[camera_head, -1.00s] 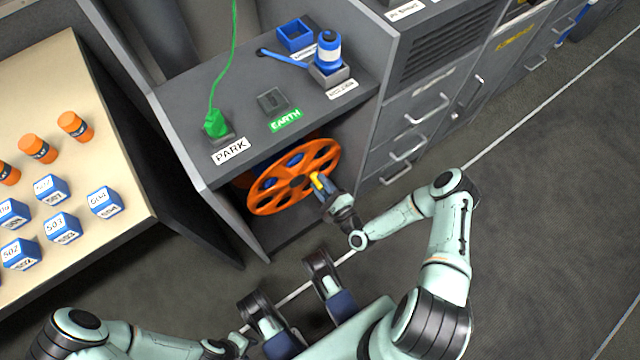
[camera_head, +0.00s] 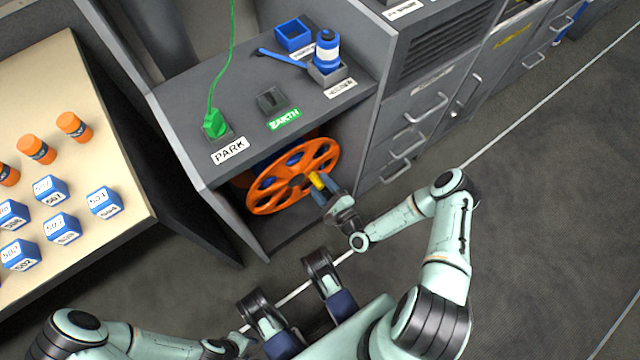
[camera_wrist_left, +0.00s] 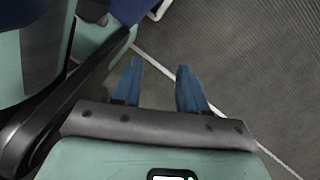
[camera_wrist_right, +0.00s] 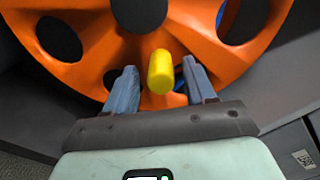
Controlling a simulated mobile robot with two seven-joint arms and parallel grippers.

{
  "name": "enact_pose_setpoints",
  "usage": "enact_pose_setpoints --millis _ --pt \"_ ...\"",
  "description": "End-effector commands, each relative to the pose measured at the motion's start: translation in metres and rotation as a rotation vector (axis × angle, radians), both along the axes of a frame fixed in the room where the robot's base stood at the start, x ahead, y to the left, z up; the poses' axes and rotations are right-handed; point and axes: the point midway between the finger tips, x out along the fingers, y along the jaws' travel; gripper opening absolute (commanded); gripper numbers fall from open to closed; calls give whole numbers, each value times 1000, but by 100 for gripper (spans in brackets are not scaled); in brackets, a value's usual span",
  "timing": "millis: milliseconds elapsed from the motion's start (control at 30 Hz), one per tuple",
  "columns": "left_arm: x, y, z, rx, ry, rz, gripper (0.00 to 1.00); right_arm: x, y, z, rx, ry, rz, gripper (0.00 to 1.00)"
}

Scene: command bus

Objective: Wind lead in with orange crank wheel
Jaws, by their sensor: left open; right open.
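The orange crank wheel (camera_head: 270,190) stands upright in the open bay under the grey bench, with round holes around its disc. Its yellow handle (camera_wrist_right: 161,72) sticks out toward my right gripper (camera_wrist_right: 163,88). The right gripper is open, with one blue finger on each side of the handle and a visible gap at both sides. In the head view the right gripper (camera_head: 321,188) is at the wheel's right side. The green lead (camera_head: 212,80) rises from a green plug (camera_head: 214,124) in the PARK socket. My left gripper (camera_wrist_left: 160,88) is open and empty above the floor.
The bench top holds an EARTH socket (camera_head: 271,100), a blue open box (camera_head: 294,35) and a blue-white cylinder (camera_head: 327,50) in a holder. A beige table (camera_head: 130,205) with orange cylinders and blue blocks stands left. Grey drawers with handles (camera_head: 426,108) stand right.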

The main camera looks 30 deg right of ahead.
Motion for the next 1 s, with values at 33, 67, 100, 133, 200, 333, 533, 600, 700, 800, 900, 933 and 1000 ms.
enact_pose_setpoints --millis 33,67,100,133,200,333,533,600,700,800,900,933,1000 --pt "4 -1 3 1 -13 -2 43 -8 -1 0 1 4 -2 55" --pt "6 -1 4 1 -21 -3 43 -13 -1 0 2 3 -2 55" --pt "10 -1 6 2 -33 -5 43 -21 -1 1 4 4 -3 55" --pt "13 -2 8 3 -44 -5 43 -27 -2 1 4 5 -3 55" --pt "22 -2 12 5 -71 -8 43 -44 -2 1 4 5 -3 55" --pt "36 -4 20 7 -118 -14 43 -74 -3 1 3 5 -3 55" --pt "51 -6 29 11 -169 -18 43 -109 -4 1 3 3 -2 55" --pt "54 -7 31 11 -179 -18 43 -117 -4 1 2 2 0 55" --pt "57 -7 33 12 -189 -18 43 -124 -4 1 2 2 1 55" --pt "58 -7 33 12 -193 -19 43 -126 -4 1 2 0 1 55" --pt "58 -7 33 12 -193 -19 43 -127 -4 1 2 0 1 55" --pt "58 -7 33 12 -192 -19 43 -127 -4 1 2 0 1 55" --pt "58 -7 33 13 -191 -19 43 -126 -4 1 2 0 1 55"
